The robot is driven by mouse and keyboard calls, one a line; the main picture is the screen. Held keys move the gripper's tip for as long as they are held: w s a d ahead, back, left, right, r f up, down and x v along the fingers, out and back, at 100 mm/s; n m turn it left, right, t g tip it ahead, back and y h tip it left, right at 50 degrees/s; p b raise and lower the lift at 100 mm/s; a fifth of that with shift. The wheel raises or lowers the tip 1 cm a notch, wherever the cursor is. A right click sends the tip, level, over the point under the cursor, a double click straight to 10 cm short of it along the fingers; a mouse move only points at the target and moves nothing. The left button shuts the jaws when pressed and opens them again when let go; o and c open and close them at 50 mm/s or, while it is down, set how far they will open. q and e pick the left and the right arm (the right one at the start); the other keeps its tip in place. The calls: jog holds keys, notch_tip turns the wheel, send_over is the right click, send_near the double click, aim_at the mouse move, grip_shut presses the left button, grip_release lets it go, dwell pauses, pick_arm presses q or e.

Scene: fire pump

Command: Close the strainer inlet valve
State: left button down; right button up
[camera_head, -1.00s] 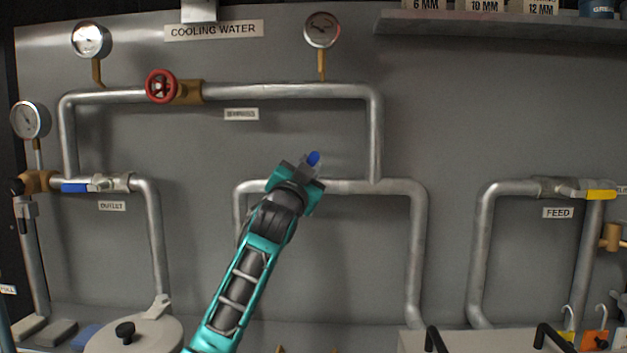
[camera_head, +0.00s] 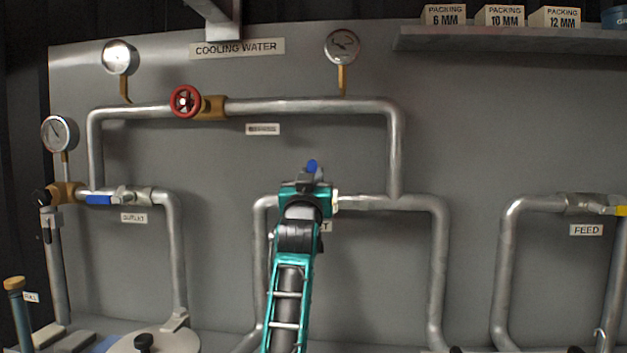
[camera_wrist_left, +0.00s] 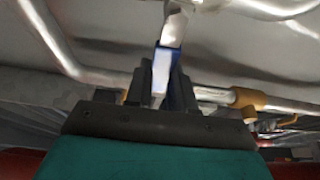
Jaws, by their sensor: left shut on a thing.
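A valve with a blue lever (camera_head: 311,165) is on the middle horizontal pipe (camera_head: 385,203). The lever's blue tip sticks up above my left gripper (camera_head: 306,180), which hides most of the lever and valve body. In the left wrist view, the blue lever (camera_wrist_left: 163,68) sits between the two fingers of my left gripper (camera_wrist_left: 160,82), which is shut on it. A label below is mostly hidden by my arm; only its end, a "T", shows. My right gripper is not in view.
A red handwheel (camera_head: 185,101) is on the upper pipe. The feed valve (camera_head: 588,204) is at right. A shelf (camera_head: 520,40) juts out at upper right.

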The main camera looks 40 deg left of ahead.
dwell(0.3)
pick_arm(q)
jog(key=c, duration=1)
grip_release()
jog(key=shift+o, duration=0.2)
jog(key=b+v, duration=0.1)
jog(key=v, duration=1.2)
jog(key=shift+w+a+f, duration=0.1)
